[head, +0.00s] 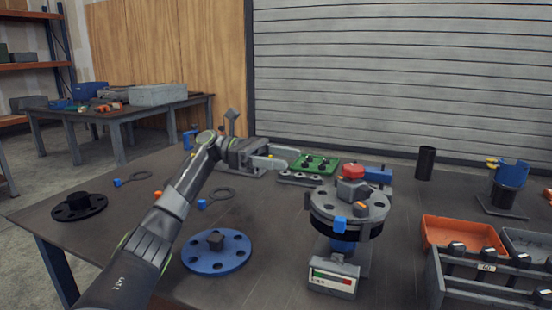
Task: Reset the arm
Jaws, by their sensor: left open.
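My left arm comes in from the lower left, and my left gripper (281,158) is above the back middle of the table. Its fingers point right and are apart, with nothing seen between them. It is behind and left of the flanged pipe (349,207), a grey bolted disc over a dark one, with a red-topped piece on top. A green tray (316,164) with dark pegs stands just right of the fingertips; I cannot tell if they touch. My right gripper is not in view.
A gauge box (333,277) stands before the pipe. An orange bin (462,234) and a rack (480,288) fill the right. A black cylinder (425,163) stands at the back.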

